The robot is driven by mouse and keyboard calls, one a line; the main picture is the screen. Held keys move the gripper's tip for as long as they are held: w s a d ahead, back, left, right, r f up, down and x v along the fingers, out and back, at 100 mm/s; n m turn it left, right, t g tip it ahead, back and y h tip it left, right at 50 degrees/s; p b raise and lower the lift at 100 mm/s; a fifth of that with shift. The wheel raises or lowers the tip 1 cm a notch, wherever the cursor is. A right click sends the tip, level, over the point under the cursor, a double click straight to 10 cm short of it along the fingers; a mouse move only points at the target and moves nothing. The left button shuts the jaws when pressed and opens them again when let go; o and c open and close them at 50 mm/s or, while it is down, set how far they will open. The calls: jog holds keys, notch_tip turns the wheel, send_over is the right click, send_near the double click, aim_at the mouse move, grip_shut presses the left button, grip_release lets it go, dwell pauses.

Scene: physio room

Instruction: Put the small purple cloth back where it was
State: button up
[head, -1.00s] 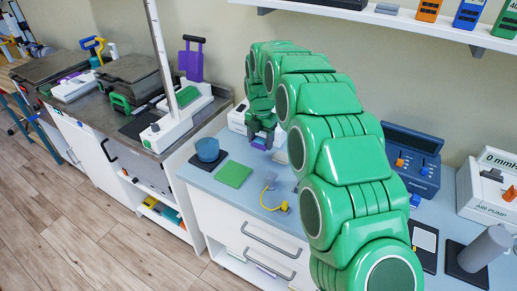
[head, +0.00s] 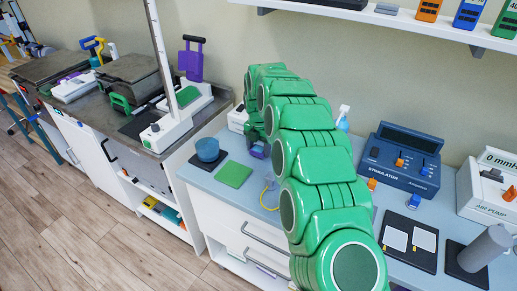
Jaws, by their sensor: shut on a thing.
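My gripper (head: 257,147) is at the far end of my green arm, low over the blue-grey counter (head: 217,197) and to the right of the green cloth. It is small in the head view and partly hidden by my arm. A small purple patch, which looks like the purple cloth (head: 259,153), shows at its fingertips. The gripper is shut on it. I cannot tell whether the cloth touches the counter.
A green cloth (head: 233,174) lies flat on the counter beside a blue bowl (head: 207,149) on a dark pad. A yellow cable (head: 268,198) lies close to my arm. The stimulator (head: 402,160), a spray bottle (head: 343,117) and a grey cylinder (head: 485,249) stand to the right.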

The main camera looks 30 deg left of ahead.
aim_at(259, 149)
jog(key=shift+f, duration=0.3)
jog(key=shift+f, duration=0.1)
jog(key=o, duration=1.1)
notch_tip(259, 149, up, 12)
